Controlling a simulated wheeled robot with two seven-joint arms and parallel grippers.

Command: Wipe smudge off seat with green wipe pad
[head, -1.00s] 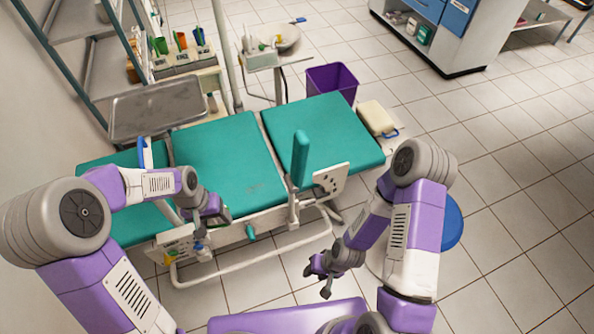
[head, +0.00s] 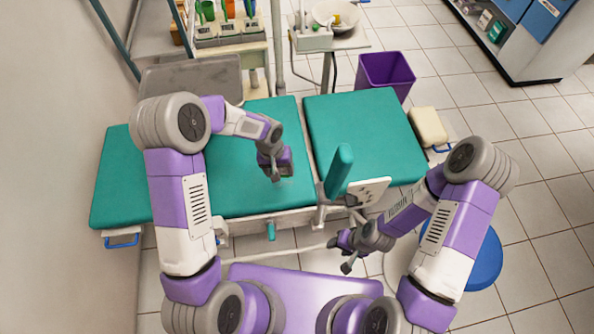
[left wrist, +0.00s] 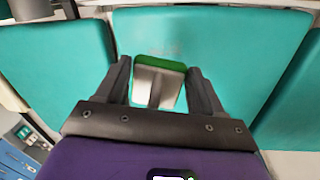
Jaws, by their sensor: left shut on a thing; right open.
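My left gripper (head: 276,174) is above the teal seat (head: 232,196), near its front right part. In the left wrist view the left gripper's fingers (left wrist: 162,88) are shut on the green wipe pad (left wrist: 160,63), which has a pale grey block as its back. Whether the pad touches the seat, I cannot tell. The seat's teal padding also fills the left wrist view (left wrist: 225,45).
A teal armrest (head: 340,170) stands upright on the chair's front side. Behind the chair are a metal tray (head: 190,78), a shelf of instruments and a purple bin (head: 386,72). A blue stool (head: 480,262) is at the right, partly behind my right arm.

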